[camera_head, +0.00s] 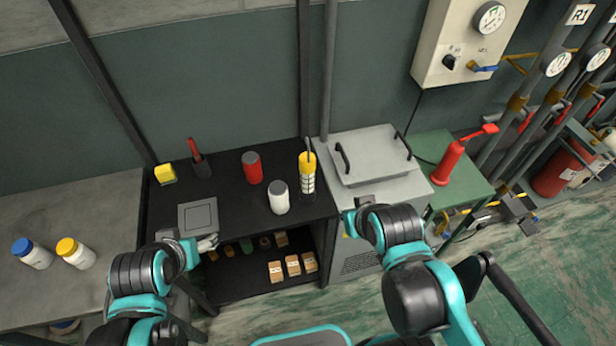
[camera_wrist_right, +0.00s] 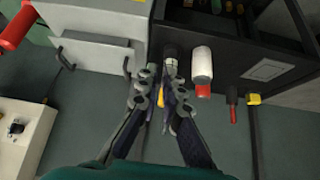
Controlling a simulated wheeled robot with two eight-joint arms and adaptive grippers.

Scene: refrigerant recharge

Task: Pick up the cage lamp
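The cage lamp (camera_head: 307,174) stands upright on the black shelf's top near its right edge, with a yellow head, a pale cage body and a dark hook. In the right wrist view the lamp (camera_wrist_right: 170,68) shows partly between and beyond my right gripper's fingers (camera_wrist_right: 162,84). The fingers are apart with a gap between them, and I see no grip on the lamp. In the head view the right gripper (camera_head: 350,220) is right of and nearer than the lamp, mostly hidden by its own wrist. My left gripper (camera_head: 206,243) is low before the shelf's front; its fingers are unclear.
A white canister (camera_head: 279,198) stands close left of the lamp, with a red can (camera_head: 252,168) behind. A grey case (camera_head: 370,155) with black handles is to the right. A red oil can (camera_head: 452,160) stands on a green table. A grey pad (camera_head: 198,217) lies at left.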

